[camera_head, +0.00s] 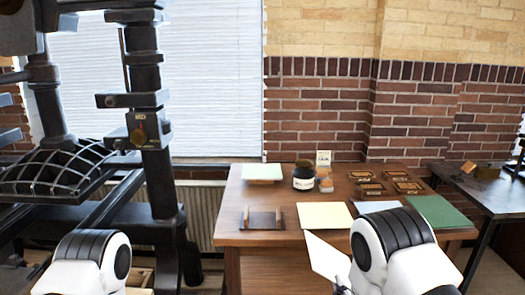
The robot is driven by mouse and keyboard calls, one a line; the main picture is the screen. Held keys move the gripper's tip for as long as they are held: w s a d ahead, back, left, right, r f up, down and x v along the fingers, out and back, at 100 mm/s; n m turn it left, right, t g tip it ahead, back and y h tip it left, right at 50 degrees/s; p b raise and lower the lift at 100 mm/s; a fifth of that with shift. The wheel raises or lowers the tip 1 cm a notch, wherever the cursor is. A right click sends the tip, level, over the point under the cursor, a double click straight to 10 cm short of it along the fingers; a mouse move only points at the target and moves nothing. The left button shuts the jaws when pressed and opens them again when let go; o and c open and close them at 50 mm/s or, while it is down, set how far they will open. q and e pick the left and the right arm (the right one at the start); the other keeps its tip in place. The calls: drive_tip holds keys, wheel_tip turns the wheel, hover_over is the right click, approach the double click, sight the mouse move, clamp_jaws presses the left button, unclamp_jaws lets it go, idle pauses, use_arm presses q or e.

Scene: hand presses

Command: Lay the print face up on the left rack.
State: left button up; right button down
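A white sheet, which I take to be the print (324,257), is tilted in the air before the table's front edge. Its visible side looks blank; I cannot tell which face is up. My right gripper (343,289) is at the sheet's lower right corner, mostly hidden behind my white arm link, and appears shut on it. A small wooden rack with two uprights (262,222) stands empty at the table's left front. Behind it, a low stand bears a pale green sheet (261,171). My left arm shows at the lower left; its gripper is out of view.
The wooden table (232,228) also holds a cream sheet (327,215), a pale sheet (379,206), a green mat (433,211), a dark jar (303,175) and several wooden blocks (370,190). A black press (152,170) stands at left, a dark bench (500,198) at right.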

use_arm(q)
drive_tip(key=shift+r, duration=0.3)
use_arm(e)
drive_tip(key=shift+m, duration=0.7)
